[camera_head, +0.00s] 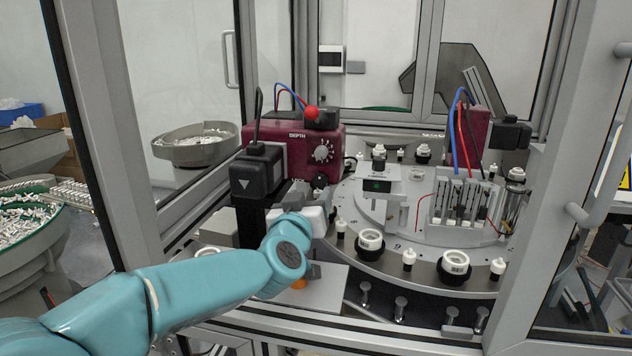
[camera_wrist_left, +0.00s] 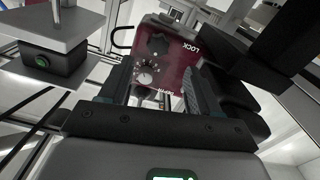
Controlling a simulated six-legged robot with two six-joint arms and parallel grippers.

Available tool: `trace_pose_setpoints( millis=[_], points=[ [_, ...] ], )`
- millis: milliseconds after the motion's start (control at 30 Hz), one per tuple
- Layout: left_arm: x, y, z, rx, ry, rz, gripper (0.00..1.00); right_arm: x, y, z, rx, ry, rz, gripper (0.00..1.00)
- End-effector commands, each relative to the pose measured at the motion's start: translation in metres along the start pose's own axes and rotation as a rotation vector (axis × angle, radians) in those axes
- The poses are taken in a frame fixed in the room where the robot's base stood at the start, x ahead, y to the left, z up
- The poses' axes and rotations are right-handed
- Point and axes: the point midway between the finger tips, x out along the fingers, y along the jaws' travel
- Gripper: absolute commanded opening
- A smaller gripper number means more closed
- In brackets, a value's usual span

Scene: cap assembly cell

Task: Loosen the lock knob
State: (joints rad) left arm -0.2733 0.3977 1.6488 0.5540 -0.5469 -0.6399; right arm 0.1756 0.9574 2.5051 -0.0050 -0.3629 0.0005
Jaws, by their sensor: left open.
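The maroon control box (camera_head: 316,137) stands inside the cell, with a DEPTH dial (camera_head: 321,153) on its front. The dark lock knob (camera_head: 320,181) sits below the dial, close to my gripper and partly hidden. In the left wrist view the box appears upside down, with the black lobed lock knob (camera_wrist_left: 155,44) beside the LOCK label and the dial (camera_wrist_left: 146,77) nearer the jaws. My left gripper (camera_head: 303,190) is open in front of the box. Its two fingers (camera_wrist_left: 155,88) frame the lower panel in the wrist view, and nothing is held between them. My right gripper is out of view.
A black block with a white arrow (camera_head: 257,174) stands close left of my gripper. The rotary table (camera_head: 389,258) with several white-topped parts lies to the right. The cell's frame post (camera_head: 110,130) stands at the left, near my arm. A red-tipped lever (camera_head: 311,112) tops the box.

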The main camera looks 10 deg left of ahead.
Motion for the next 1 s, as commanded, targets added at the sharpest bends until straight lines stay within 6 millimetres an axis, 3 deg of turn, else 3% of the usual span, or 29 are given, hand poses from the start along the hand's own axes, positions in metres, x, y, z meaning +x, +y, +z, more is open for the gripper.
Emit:
trace_pose_setpoints(
  millis=[100, 300, 700, 733, 900, 1000],
  points=[
    [0.028, 0.001, -0.002, 0.002, -0.003, 0.0, 0.63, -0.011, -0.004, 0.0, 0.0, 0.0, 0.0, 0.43],
    [0.058, 0.0, -0.001, 0.0, -0.001, 0.0, 0.63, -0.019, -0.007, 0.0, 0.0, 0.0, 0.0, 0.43],
    [0.069, -0.001, 0.001, 0.001, -0.001, 0.001, 0.63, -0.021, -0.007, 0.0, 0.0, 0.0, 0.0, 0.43],
    [0.069, -0.001, 0.001, 0.001, -0.001, 0.001, 0.59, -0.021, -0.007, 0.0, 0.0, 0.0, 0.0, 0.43],
    [0.068, -0.001, 0.0, 0.001, 0.0, 0.0, 0.06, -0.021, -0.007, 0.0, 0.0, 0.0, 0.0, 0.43],
    [0.068, -0.001, 0.0, 0.0, 0.0, 0.0, 0.07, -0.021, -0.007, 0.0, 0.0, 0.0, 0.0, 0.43]
  ],
)
